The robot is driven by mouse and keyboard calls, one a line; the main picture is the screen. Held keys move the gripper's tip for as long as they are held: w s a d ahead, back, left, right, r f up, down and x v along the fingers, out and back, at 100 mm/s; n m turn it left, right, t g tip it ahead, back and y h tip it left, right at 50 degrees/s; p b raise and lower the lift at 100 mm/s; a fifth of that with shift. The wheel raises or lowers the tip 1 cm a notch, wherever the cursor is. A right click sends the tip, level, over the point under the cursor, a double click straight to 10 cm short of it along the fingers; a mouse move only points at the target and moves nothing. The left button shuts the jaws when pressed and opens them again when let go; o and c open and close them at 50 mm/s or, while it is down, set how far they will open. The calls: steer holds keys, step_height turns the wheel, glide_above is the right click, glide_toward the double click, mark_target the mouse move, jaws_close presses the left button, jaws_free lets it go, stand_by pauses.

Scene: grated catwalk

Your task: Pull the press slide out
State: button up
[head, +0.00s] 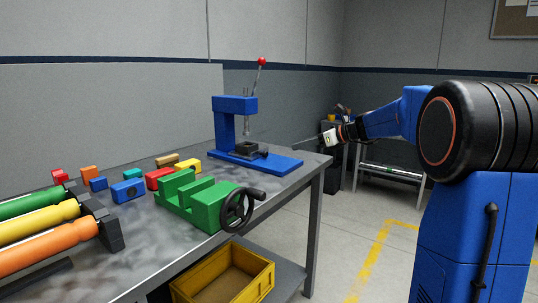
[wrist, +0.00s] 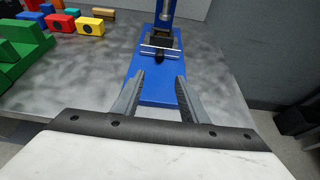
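The blue press (head: 224,125) stands at the far right end of the workbench, with a lever topped by a red ball. Its dark slide (head: 248,149) sits low on the blue base plate, under the press head. In the wrist view the slide (wrist: 160,41) lies straight ahead, with a light bar and a small dark knob (wrist: 159,57) on its near side. My gripper (wrist: 160,76) is open and empty, its fingers over the front of the base plate, short of the knob. In the head view my gripper (head: 298,142) is right of the press.
A green vise (head: 198,202) with a black handwheel and several coloured blocks (head: 128,190) stand left of the press. Coloured rollers (head: 45,220) lie at the near left. A yellow bin (head: 225,278) is on the lower shelf. Floor right of the workbench (head: 312,172) is open.

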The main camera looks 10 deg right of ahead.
mark_target(267, 153)
steer(key=x, duration=1.7)
steer(key=shift+f, duration=0.15)
